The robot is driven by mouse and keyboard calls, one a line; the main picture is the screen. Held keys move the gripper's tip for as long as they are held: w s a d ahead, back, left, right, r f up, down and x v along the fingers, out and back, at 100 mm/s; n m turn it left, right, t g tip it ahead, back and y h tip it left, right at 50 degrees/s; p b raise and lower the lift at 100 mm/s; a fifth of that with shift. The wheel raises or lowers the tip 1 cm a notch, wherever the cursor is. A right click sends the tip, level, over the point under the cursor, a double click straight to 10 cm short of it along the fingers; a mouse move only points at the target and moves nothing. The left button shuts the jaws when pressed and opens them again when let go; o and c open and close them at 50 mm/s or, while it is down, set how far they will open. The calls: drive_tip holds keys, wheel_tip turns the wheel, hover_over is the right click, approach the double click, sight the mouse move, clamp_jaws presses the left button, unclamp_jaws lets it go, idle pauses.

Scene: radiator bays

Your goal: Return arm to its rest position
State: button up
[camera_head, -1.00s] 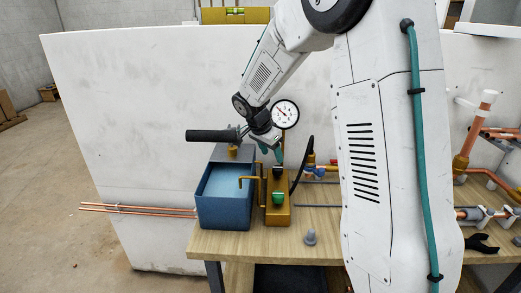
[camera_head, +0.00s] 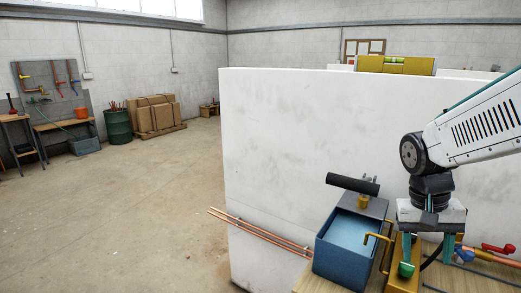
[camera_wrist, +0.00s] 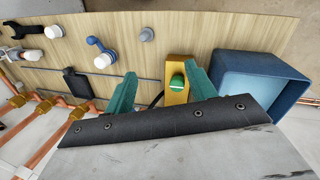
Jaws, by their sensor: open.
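My white arm (camera_head: 480,120) reaches in from the right edge of the head view. In the wrist view, the fingers of my gripper (camera_wrist: 158,78) are spread wide with nothing held between them. A brass block (camera_wrist: 177,97) with a green knob (camera_wrist: 177,82) shows beyond the fingers, nearest the right one.
A blue water tank (camera_head: 330,262) with a black-handled pump lever (camera_head: 352,185) stands left of my gripper. A white wall panel (camera_head: 290,150) rises behind. Copper pipes (camera_head: 260,230) stick out left. Red and blue valves (camera_head: 490,250) lie right.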

drive_tip(key=s+a+r+n+t+y, duration=0.1)
drive_tip(key=s+a+r+n, duration=0.1)
drive_tip(key=s, duration=0.5)
drive_tip(key=s+a+r+n+t, duration=0.2)
drive_tip(key=s+a+r, duration=0.1)
drive_tip(key=s, duration=0.5)
drive_tip(key=shift+a+r+y, duration=0.15)
drive_tip(key=shift+a+y, duration=0.25)
drive_tip(key=shift+a, duration=0.5)
